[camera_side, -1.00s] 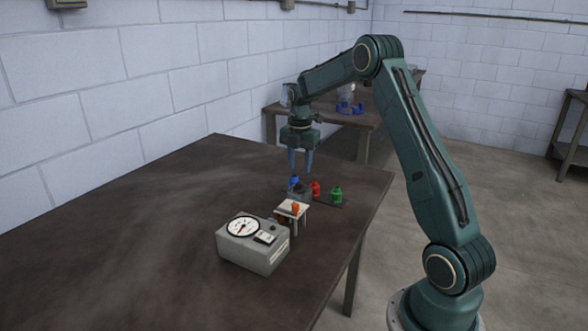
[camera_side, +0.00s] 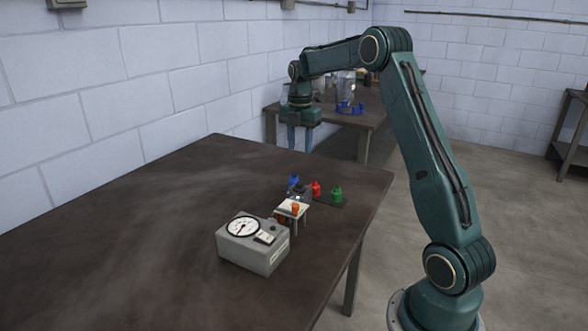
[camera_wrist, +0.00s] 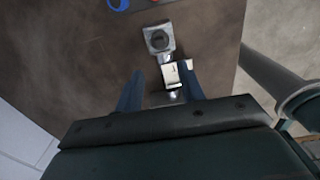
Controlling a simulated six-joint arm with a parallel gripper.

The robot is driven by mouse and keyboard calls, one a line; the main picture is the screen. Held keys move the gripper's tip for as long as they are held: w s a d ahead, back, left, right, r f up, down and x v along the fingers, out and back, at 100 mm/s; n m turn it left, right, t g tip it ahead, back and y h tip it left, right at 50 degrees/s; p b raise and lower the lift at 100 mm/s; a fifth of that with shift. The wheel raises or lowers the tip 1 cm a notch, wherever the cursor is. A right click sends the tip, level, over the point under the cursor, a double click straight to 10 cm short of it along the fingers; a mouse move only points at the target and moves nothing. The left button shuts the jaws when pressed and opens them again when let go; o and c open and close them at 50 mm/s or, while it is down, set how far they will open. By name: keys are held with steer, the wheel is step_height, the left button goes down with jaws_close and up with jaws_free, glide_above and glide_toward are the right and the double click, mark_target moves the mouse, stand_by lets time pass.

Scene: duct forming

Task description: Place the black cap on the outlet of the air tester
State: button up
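The air tester (camera_side: 252,253) is a grey box with a round white dial, near the middle of the table in the side view. A dark piece (camera_side: 300,191) stands behind it, near a blue cap (camera_side: 293,181); I cannot tell if this is the black cap. The outlet is too small to make out surely. My gripper (camera_side: 301,150) is high up, fingers pointing down, apart, with nothing seen between them. In the wrist view its fingers (camera_wrist: 160,98) are spread above a pale item (camera_wrist: 172,73). A grey block with a dark round top (camera_wrist: 158,39) lies beyond.
A red cap (camera_side: 315,188) and a green cap (camera_side: 337,194) stand right of the blue one. The table's left side (camera_side: 120,235) is clear. A second table stands behind.

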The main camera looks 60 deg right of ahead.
steer(key=s+a+r+m+t, duration=0.1)
steer(key=s+a+r+m, duration=0.4)
steer(key=a, duration=0.4)
steer(key=s+a+r+m+t, duration=0.2)
steer(key=s+a+r+m, duration=0.3)
steer(key=a, duration=0.5)
steer(key=s+a+f+m+t, duration=0.1)
steer(key=s+a+m, duration=0.3)
steer(key=s, duration=0.4)
steer(key=s+a+f+m+t, duration=0.1)
steer(key=s+a+m, duration=0.3)
steer(key=s+a, duration=0.2)
steer(key=shift+s+a+f+t, duration=0.2)
steer(key=shift+s+f+t, duration=0.1)
steer(key=shift+s, duration=0.8)
